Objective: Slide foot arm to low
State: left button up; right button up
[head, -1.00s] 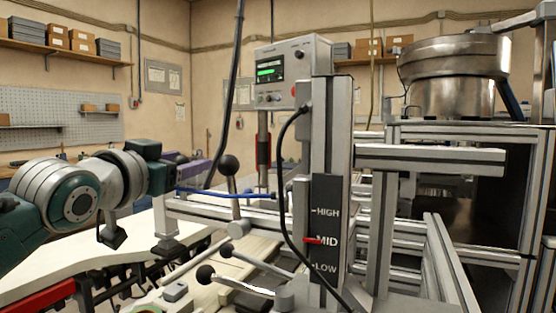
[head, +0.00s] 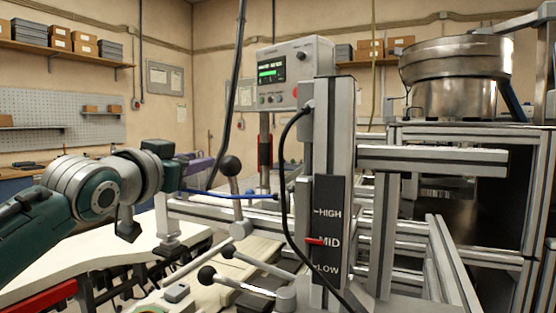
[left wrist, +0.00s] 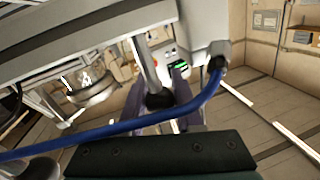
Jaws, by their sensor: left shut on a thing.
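The foot arm scale (head: 328,235) is a dark plate marked HIGH, MID and LOW on the upright column. Its red pointer (head: 314,241) stands at MID. A lever with a black ball knob (head: 230,166) rises left of the column. My left gripper (head: 208,167), with purple fingers, reaches in from the left at knob height. In the left wrist view the fingers stand on both sides of a black knob (left wrist: 158,100) on a grey rod, and the gripper is shut on it. The exact contact is partly hidden. My right gripper is not seen.
A blue hose (head: 230,194) crosses just below the knob, and a black cable (head: 284,170) hangs along the column. Two lower black-knobbed levers (head: 207,274) point left. A metal bowl (head: 455,75) and aluminium frame fill the right.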

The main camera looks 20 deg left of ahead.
pick_arm(q)
grip_shut()
dwell(0.8)
notch_tip(320, 180, down, 4)
jog(key=shift+r+b, duration=0.1)
jog(key=shift+b, duration=0.9)
jog(key=o, duration=0.6)
grip_release()
jog(key=shift+c, duration=0.2)
jog(key=shift+o, duration=1.2)
